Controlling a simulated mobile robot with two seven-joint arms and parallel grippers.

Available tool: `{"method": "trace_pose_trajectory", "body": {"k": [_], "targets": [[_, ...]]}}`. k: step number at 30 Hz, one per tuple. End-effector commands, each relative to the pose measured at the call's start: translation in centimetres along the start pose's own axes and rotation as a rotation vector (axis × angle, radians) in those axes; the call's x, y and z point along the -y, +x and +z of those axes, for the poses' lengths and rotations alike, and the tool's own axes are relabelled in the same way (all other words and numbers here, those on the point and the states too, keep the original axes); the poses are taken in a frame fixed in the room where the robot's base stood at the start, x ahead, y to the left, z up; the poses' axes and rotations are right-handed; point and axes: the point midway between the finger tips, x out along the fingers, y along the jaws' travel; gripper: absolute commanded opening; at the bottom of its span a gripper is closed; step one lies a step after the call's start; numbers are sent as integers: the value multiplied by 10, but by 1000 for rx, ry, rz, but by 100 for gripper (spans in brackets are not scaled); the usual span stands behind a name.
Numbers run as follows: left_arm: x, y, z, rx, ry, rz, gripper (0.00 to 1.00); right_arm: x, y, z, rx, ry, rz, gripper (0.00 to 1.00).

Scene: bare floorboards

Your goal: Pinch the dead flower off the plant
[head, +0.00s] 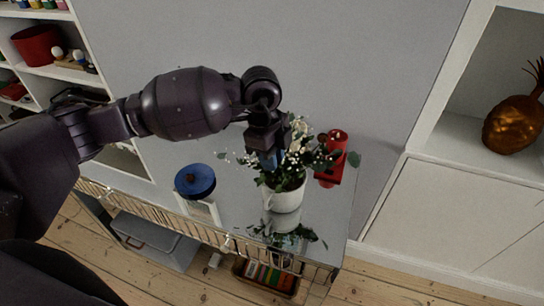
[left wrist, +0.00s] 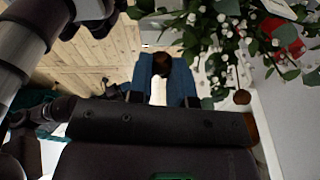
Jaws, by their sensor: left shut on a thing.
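The plant (head: 294,158), leafy with small white blossoms, stands in a white cup-like pot (head: 284,197) on a glossy tabletop (head: 225,220). It also shows at the upper right of the left wrist view (left wrist: 240,35). My left gripper (head: 270,160) reaches in from the left at the plant's left side, above the pot. In the left wrist view its blue fingers (left wrist: 163,80) are shut on a brown, round dead flower (left wrist: 163,63), held at their tips. In the head view the gripper hides this flower. Its stem is not clearly visible.
A red candle-like object (head: 336,142) stands close behind the plant on the right. A blue lidded pot (head: 195,181) is left of the plant. White shelves (head: 75,72) and a white cabinet (head: 460,190) flank the table.

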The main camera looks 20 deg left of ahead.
Motion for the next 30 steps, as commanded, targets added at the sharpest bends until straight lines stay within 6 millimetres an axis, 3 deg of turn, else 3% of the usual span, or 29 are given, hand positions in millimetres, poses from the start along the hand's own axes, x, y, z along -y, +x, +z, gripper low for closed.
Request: {"method": "trace_pose_trajectory", "body": {"k": [18,30], "targets": [[0,-20,-3,0,0,-1,0,-2,-12,-2,19,3,3,43],[0,-21,-3,0,0,-1,0,-1,-9,-5,12,3,1,43]]}}
